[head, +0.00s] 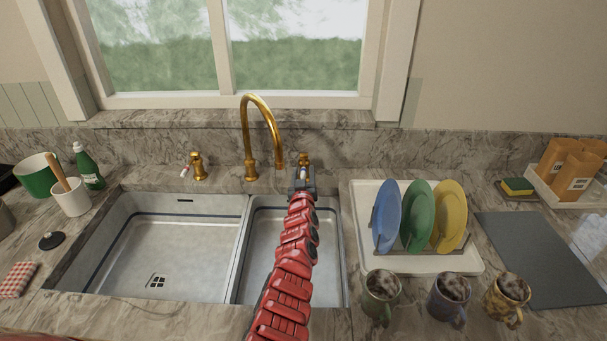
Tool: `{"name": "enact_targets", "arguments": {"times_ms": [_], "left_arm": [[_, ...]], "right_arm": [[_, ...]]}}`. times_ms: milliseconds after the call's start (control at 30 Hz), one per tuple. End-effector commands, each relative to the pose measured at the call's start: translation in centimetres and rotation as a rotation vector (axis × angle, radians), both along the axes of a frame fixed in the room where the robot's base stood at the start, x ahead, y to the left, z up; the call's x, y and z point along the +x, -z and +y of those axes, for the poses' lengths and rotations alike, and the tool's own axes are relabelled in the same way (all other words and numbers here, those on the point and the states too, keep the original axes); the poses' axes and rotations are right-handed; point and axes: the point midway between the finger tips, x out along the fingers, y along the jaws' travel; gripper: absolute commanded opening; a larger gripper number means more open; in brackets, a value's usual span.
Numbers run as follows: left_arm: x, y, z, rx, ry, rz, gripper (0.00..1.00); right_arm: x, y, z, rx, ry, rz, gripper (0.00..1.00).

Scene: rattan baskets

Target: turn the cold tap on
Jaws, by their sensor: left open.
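The gold faucet (250,140) has a tall curved spout behind the double sink. To its right stands a gold tap (304,158) with a small pale lever with a bluish tint, partly hidden by my gripper. To its left stands a matching gold tap (198,166) with a white lever with a reddish mark. My left gripper (303,176) is open at the front of the right tap, its fingers around or close beside the lever. I cannot tell if they touch it. My red left arm reaches over the right basin. My right gripper is not in view.
The left basin (150,235) is empty, and the right basin (265,225) lies under my arm. A rack with blue, green and yellow plates (418,215) stands right of the sink, with several mugs (448,295) in front. A green bottle (88,168) stands at the left.

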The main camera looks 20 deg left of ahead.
Motion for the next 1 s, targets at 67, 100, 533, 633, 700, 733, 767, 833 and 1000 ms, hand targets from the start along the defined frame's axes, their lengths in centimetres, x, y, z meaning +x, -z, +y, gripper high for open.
{"name": "enact_targets", "arguments": {"times_ms": [67,100,533,633,700,733,767,833,1000], "left_arm": [[0.6,0.1,0.3,-0.002,-0.002,-0.002,0.52],[0.8,0.0,0.5,-0.002,-0.004,-0.004,0.52],[1.6,-0.5,0.5,0.005,0.002,-0.006,0.52],[1.6,-0.5,0.5,0.005,0.002,-0.006,0.47],[1.6,-0.5,0.5,0.005,0.002,-0.006,0.34],[1.6,-0.5,0.5,0.004,0.002,-0.007,0.29],[1.6,-0.5,0.5,0.004,0.002,-0.007,0.23],[1.6,-0.5,0.5,0.004,0.002,-0.007,0.11],[1.6,-0.5,0.5,0.004,0.002,-0.007,0.0]], "right_arm": [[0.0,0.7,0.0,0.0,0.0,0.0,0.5],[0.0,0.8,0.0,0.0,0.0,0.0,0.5],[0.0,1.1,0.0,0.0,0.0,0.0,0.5],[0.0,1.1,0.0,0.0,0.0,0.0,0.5],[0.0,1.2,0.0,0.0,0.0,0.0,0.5],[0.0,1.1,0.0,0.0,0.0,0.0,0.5],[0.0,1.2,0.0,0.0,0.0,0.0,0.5],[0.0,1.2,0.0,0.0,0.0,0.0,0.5],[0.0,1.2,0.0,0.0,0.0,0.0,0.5]]}}
